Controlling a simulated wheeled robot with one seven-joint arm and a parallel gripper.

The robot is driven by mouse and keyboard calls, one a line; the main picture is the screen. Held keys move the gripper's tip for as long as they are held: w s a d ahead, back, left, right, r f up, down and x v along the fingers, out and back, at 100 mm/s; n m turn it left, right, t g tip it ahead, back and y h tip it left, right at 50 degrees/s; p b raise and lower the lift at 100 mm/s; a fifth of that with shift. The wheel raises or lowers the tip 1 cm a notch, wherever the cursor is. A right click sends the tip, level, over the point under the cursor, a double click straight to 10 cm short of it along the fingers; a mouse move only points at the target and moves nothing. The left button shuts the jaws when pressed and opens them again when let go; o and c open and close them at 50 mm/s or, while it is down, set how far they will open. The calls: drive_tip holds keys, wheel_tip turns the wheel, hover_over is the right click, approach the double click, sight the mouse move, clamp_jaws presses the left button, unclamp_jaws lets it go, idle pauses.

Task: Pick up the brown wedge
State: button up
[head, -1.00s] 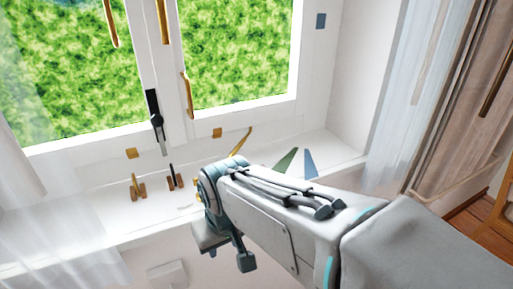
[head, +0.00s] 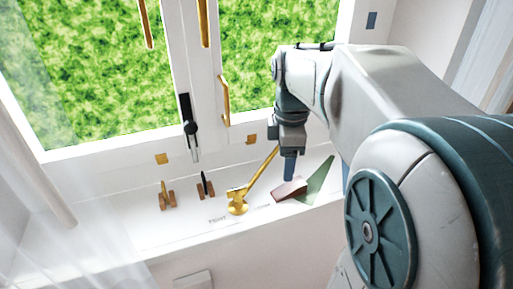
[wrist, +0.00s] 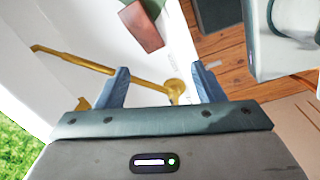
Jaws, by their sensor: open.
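The brown wedge (head: 290,190) lies on the white window sill, its reddish-brown side toward the room. In the wrist view the wedge (wrist: 142,27) is at the top, ahead of the fingertips and a little left of centre. My gripper (head: 289,168) points down just above the wedge in the head view. Its blue fingers are spread apart in the wrist view (wrist: 159,72), with nothing held between them. The wedge is apart from the fingers in the wrist view; the exact height gap cannot be told.
A green wedge (head: 319,182) lies right beside the brown one. A brass stay (head: 262,172) with a round base lies to the left and passes beneath the fingers in the wrist view. Small brown-and-brass pieces (head: 166,197) stand further left. The window frame is close behind.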

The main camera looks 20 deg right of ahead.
wheel_tip(320, 180, up, 2)
drive_tip(key=w+d+n, duration=0.2)
drive_tip(key=d+n, duration=0.1)
drive_tip(key=n, duration=0.1)
hover_over(292, 185)
drive_tip(key=shift+g, duration=0.3)
drive_tip(key=f, duration=0.8)
drive_tip(key=shift+s+a, duration=0.15)
drive_tip(key=shift+a, duration=0.2)
drive_tip(key=shift+w+d+f+p, duration=0.1)
drive_tip(key=shift+d+f+p, duration=0.1)
drive_tip(key=shift+f, duration=1.15)
drive_tip(key=shift+w+d+f+p, duration=0.1)
drive_tip(key=shift+f+p, duration=0.05)
drive_tip(key=shift+f, duration=1.2)
drive_tip(key=c, duration=1.1)
